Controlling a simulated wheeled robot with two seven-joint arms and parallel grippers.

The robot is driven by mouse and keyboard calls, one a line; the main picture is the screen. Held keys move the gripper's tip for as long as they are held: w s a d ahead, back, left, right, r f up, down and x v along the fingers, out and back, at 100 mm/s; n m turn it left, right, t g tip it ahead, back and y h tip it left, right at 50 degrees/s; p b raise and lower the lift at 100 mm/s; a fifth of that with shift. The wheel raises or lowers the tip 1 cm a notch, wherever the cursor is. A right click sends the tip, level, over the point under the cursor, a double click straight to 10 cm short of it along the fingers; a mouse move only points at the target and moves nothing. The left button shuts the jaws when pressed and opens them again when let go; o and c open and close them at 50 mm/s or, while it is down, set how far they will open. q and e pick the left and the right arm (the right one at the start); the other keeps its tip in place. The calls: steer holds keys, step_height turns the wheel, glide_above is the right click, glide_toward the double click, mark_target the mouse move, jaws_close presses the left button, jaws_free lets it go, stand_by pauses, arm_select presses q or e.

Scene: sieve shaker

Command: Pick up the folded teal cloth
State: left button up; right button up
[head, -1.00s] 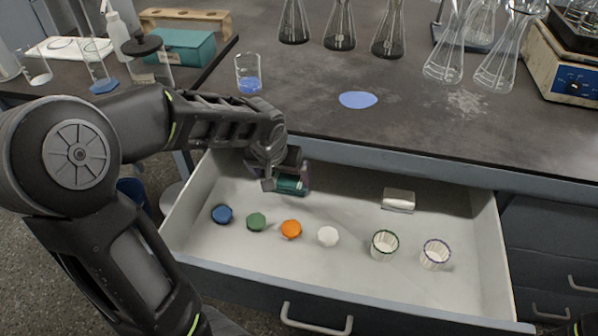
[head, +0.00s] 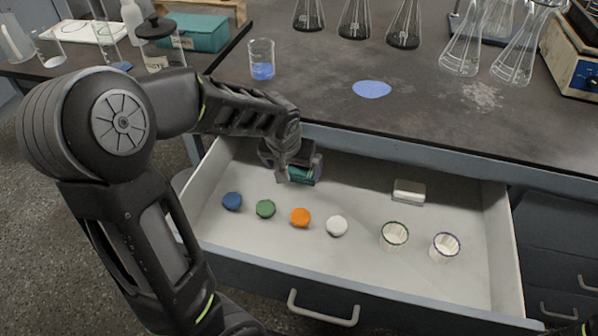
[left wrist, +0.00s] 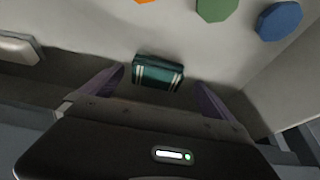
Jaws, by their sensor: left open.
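The folded teal cloth (head: 300,172) lies in the open drawer near its back left. In the left wrist view the cloth (left wrist: 158,72) is a small teal bundle with pale stripes on the drawer floor. My left gripper (head: 299,177) reaches down into the drawer over the cloth and partly hides it. In the left wrist view the two purple-grey fingers of my left gripper (left wrist: 160,88) are spread apart, one to each side of the cloth, with gaps between. My right gripper is not in view.
The open drawer (head: 270,243) also holds blue (head: 232,201), green (head: 265,208), orange (head: 300,217) and white (head: 336,226) caps, two pleated cups (head: 395,236) and a white block (head: 409,191). The bench top (head: 330,105) overhangs the drawer's back. A beaker (head: 261,60) stands above.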

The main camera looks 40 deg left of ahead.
mark_target(297, 174)
arm_select(q)
steer(key=b+x, duration=0.1)
steer(key=x, duration=0.4)
steer(key=shift+d, duration=0.1)
steer(key=shift+c, duration=0.2)
steer(key=c, duration=1.1)
